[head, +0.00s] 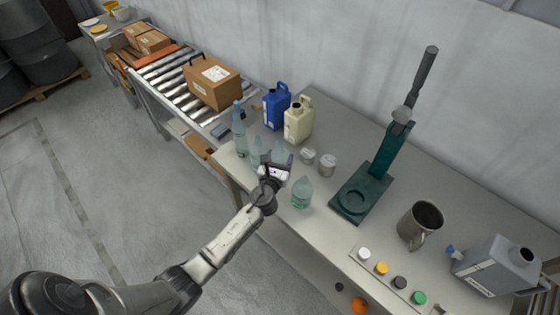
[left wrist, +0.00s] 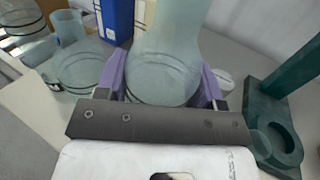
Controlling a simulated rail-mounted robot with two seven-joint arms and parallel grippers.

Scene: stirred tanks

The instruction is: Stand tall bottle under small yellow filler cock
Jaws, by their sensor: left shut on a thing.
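My left gripper (head: 276,165) is shut on a clear bluish bottle (left wrist: 165,65), whose body stands between the purple fingers in the left wrist view. In the head view this bottle is partly hidden by my gripper. A tall slim clear bottle (head: 238,132) stands upright at the table's left end. A shorter clear bottle (head: 255,148) stands beside it. I cannot make out a small yellow filler cock in either view. My right gripper is not in view.
Blue (head: 276,106) and cream (head: 298,122) jugs stand behind the bottles. A green press (head: 366,190), a metal mug (head: 421,226), a grey canister (head: 494,268) and a strip of coloured caps (head: 390,277) occupy the table's right. A roller conveyor (head: 165,76) lies back left.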

